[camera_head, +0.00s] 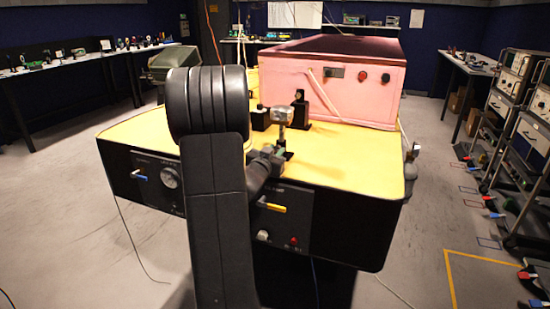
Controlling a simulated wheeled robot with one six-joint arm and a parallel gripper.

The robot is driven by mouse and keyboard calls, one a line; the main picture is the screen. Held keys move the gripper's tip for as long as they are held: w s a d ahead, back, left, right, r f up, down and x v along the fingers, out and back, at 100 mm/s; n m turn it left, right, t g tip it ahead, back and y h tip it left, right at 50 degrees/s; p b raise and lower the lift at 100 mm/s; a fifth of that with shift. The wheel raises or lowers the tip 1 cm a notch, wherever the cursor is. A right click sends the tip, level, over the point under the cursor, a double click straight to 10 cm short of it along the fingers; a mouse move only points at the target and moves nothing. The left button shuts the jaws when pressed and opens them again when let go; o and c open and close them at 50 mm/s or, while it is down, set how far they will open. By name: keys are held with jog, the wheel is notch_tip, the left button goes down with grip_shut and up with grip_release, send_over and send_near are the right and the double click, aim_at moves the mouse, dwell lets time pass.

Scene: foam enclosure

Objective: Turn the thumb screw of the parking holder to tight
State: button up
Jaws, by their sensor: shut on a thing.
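The parking holder appears to be the small post (283,133) with a silvery, knob-like head (282,115) standing on the yellow table top. My gripper (279,154) is at the foot of this post, at the front of the table. It comes in from the left, partly behind my own black arm. It is shut at the base of the holder, where the thumb screw would be. The jaws cover the screw, so its shape and turn cannot be made out at this size.
Dark mounts (300,108) stand just behind the holder, before a pink box (325,88) with buttons. The yellow table top (355,155) is clear to the right. A yellow-handled lever (272,207) sticks out of the black front panel. Instrument racks (520,130) stand far right.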

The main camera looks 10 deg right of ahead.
jog(key=shift+m+b, duration=0.7)
jog(key=shift+m, duration=0.6)
jog(key=o, duration=1)
jog(key=v, duration=1.4)
